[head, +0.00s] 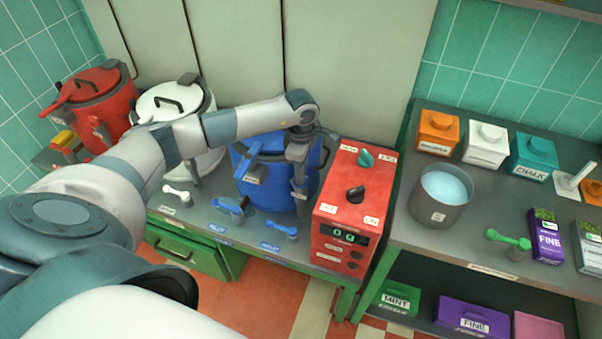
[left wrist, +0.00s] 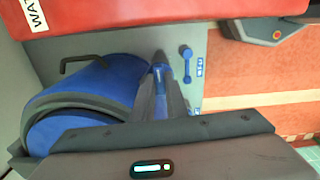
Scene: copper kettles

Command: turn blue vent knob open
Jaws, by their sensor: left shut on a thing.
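The blue kettle (head: 268,188) stands on the grey bench, with my left arm reaching over it from the left. My left gripper (head: 299,188) points down at the kettle's right front side. In the left wrist view my left gripper (left wrist: 160,66) is shut on a small blue part, which I take for the blue vent knob (left wrist: 159,80). The fingers hide most of it, so its turn angle cannot be told. The blue kettle also shows in the left wrist view (left wrist: 90,85), with a dark bent handle. My right gripper is not in view.
A red control box (head: 345,205) stands close on the right. White (head: 180,105) and red (head: 95,100) kettles stand left.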

